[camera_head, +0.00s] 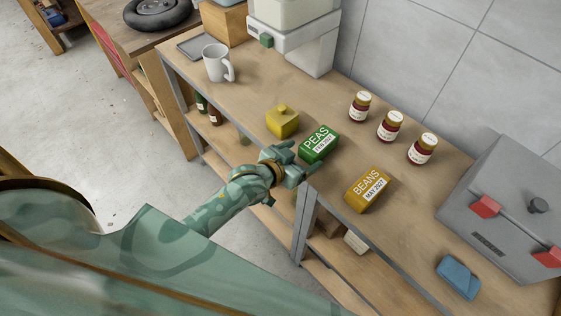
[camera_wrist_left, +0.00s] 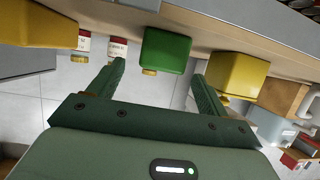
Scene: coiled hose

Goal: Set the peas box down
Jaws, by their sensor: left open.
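The green peas box (camera_head: 319,143) stands on the wooden bench top, its label reading PEAS and FEB 2027. My left gripper (camera_head: 298,162) is at the bench's front edge, just in front of the box, with its jaws open and empty. In the left wrist view, which is turned upside down, the peas box (camera_wrist_left: 166,48) shows between the two spread fingers, seemingly just beyond their tips. I cannot tell whether a finger touches it. My right gripper is not in view.
A yellow lidded canister (camera_head: 282,121) stands close left of the peas box. The yellow beans box (camera_head: 367,189) stands to the right. Several jars (camera_head: 390,126) line the back. A grey metal case (camera_head: 508,205) and blue item (camera_head: 458,277) are right. A white mug (camera_head: 216,63) stands left.

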